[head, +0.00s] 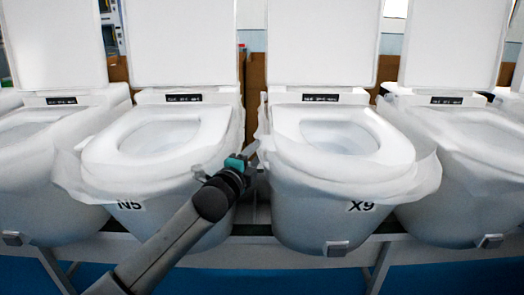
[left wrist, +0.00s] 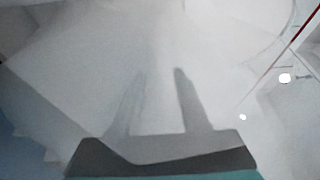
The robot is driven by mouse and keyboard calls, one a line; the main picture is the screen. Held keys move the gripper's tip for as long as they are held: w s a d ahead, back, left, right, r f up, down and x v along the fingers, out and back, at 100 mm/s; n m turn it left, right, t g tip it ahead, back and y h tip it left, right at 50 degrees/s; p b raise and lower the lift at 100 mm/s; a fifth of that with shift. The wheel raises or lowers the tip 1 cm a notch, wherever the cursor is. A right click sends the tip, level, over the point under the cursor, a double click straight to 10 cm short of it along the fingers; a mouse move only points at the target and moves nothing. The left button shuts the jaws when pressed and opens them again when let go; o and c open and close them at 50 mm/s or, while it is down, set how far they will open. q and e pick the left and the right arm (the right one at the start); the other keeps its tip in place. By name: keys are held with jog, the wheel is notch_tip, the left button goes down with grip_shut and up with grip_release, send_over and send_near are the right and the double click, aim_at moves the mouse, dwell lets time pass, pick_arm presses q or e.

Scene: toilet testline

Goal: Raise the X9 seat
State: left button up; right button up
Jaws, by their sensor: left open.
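The X9 toilet (head: 355,206) stands right of centre in the head view, with its label on the front of the bowl. Its seat (head: 343,139) lies down flat on the bowl, and its white lid (head: 322,45) stands upright behind. A thin translucent cover hangs around the rim. My left gripper (head: 254,150) is at the left side of the X9 seat, in the gap between X9 and N5. In the left wrist view the open fingers (left wrist: 162,100) point at a blurred white surface. Whether they touch the seat cannot be told. My right gripper is not in view.
The N5 toilet (head: 130,205) stands just left, its seat down and lid up, with my left arm in front of it. More toilets stand at the far left (head: 30,190) and right (head: 470,180). A metal rail (head: 265,232) runs below them.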

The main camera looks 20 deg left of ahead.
aim_at(262, 147)
pick_arm(q)
jog(key=shift+w+d+b, duration=0.15)
jog(key=shift+w+b, duration=0.15)
jog(key=shift+w, duration=0.8)
jog(key=shift+w+d+b, duration=0.15)
jog(key=shift+w+b, duration=0.1)
jog(key=shift+w, duration=0.8)
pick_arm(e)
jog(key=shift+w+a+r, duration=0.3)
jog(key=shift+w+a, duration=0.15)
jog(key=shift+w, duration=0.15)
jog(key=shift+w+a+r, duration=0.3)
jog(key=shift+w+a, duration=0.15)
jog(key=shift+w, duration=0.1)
pick_arm(q)
grip_shut()
